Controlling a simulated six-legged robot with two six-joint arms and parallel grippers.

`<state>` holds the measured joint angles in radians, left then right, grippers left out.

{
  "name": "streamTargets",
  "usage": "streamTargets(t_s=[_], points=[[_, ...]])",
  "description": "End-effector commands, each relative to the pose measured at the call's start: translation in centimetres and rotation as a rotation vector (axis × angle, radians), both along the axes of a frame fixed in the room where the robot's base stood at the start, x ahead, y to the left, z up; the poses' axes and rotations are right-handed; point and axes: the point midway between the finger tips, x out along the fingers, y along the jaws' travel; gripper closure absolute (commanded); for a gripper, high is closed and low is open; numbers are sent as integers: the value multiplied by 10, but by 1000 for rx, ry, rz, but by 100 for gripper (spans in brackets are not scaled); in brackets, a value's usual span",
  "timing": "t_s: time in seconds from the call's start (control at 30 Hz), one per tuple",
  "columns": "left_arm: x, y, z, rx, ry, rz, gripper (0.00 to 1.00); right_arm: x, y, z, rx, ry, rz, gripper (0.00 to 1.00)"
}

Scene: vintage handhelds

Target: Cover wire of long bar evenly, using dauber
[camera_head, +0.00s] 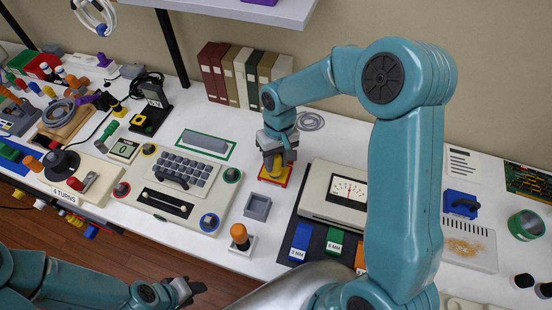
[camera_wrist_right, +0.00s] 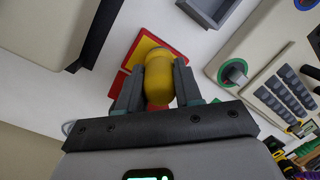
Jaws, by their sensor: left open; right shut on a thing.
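My right gripper (camera_head: 277,157) is shut on a yellow rounded handle (camera_wrist_right: 158,76), just above or at a red-and-yellow square pad (camera_head: 274,178). I cannot tell whether this handle is the dauber. The pad also shows in the right wrist view (camera_wrist_right: 134,58). My left gripper (camera_head: 187,291) is open and empty at the front edge, low in the head view. A beige keyboard unit (camera_head: 222,202) stands left of the pad, with dark keys and a black strip (camera_head: 165,203) in front.
A grey open box (camera_head: 257,207) and an orange-topped knob on a white base (camera_head: 240,238) stand nearby. A beige meter (camera_head: 335,194) and coloured blocks on a dark mat lie to the right. Books (camera_head: 235,75) stand behind. Left is crowded with tools and cables.

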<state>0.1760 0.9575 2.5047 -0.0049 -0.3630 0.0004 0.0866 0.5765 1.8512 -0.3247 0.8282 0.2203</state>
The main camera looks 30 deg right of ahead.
Motion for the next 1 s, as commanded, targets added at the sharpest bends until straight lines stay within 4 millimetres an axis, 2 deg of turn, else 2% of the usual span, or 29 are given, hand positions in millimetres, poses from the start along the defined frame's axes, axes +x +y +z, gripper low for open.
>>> streamTargets(t_s=[1.0], points=[[0, 0, -9, 0, 0, 0, 57, 0, 0, -10, 0, 0, 0, 96]])
